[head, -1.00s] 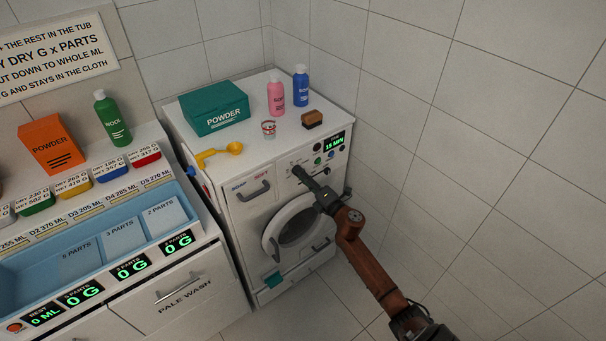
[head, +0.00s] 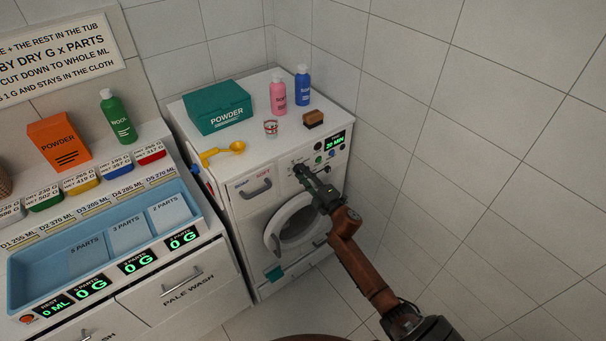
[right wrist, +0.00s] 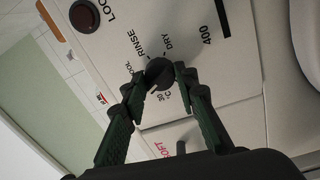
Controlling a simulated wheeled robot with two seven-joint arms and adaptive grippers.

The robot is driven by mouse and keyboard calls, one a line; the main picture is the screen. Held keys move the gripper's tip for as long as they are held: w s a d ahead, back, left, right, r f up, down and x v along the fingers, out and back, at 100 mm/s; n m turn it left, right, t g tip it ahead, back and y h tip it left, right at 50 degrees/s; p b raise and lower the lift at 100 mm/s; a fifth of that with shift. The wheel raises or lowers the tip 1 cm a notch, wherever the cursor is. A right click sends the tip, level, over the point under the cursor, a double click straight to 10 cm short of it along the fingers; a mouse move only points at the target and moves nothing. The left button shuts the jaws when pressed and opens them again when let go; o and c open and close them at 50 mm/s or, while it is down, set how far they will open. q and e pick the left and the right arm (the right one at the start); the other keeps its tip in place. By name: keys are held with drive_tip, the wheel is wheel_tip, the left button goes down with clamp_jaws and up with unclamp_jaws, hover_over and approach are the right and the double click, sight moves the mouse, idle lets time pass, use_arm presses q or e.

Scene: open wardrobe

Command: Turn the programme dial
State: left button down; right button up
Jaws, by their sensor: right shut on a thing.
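The white washing machine (head: 250,236) stands in the corner with its round door (head: 292,224) closed. My right gripper (head: 300,172) is at its control panel. In the right wrist view my right gripper (right wrist: 160,76) is shut on the dark round programme dial (right wrist: 159,71), one fingertip on each side. RINSE and DRY are printed beside the dial. In the head view the gripper hides the dial. The green display (head: 335,141) appears to read 20 MIN. My left gripper is not in view.
On the machine top are a teal powder box (head: 217,107), a pink bottle (head: 278,94), a blue bottle (head: 302,87), a small cup (head: 270,128) and a brown block (head: 313,118). A yellow scoop (head: 222,152) lies at the left edge. A tiled wall is close on the right.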

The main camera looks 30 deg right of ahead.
drive_tip(key=shift+d, duration=0.1)
drive_tip(key=o, duration=1.2)
drive_tip(key=shift+c, duration=0.2)
drive_tip(key=s, duration=1.2)
drive_tip(key=shift+d+f, duration=0.35)
drive_tip(key=shift+f, duration=0.05)
